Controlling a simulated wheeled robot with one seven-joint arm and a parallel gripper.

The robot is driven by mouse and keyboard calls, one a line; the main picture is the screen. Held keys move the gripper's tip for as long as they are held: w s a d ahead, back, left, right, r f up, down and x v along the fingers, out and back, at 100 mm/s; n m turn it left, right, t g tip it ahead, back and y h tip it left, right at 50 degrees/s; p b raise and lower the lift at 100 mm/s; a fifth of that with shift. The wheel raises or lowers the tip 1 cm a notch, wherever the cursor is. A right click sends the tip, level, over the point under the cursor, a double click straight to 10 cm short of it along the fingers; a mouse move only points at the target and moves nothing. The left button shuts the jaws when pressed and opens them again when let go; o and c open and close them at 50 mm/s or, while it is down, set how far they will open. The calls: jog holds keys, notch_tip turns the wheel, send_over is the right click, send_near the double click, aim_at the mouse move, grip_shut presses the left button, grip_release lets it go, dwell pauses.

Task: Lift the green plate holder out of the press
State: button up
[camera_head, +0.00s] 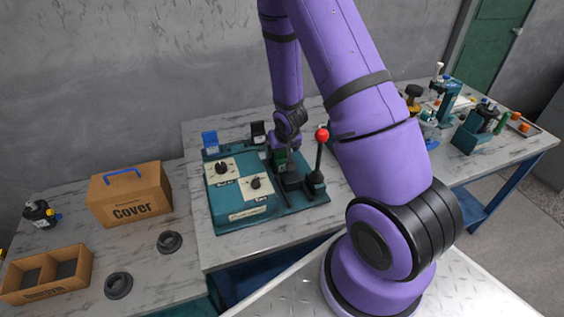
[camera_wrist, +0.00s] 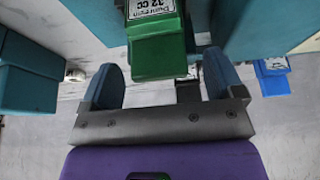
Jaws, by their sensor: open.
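The green plate holder (camera_wrist: 158,62) is a green block with a white printed label in the wrist view. Its near end lies between the two spread fingers of my gripper (camera_wrist: 161,70), with visible gaps on both sides. In the head view a small green part of the holder (camera_head: 281,157) shows under my gripper, at the press (camera_head: 291,182). The press is dark, with a red-knobbed lever (camera_head: 322,134) on its right. In the wrist view teal bodies surround the far end of the holder. My gripper is open; its fingertips are mostly hidden in the head view.
The press stands on a teal board (camera_head: 222,212) with two white plates carrying black parts. A blue holder (camera_head: 209,139) stands at the board's back left. A cardboard cover box (camera_head: 130,193) and an open divided box (camera_head: 48,277) are on the left table. Fixtures crowd the right table.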

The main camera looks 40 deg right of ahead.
jog(key=shift+x, duration=0.75)
jog(key=c, duration=1.1)
jog(key=shift+r, duration=0.15)
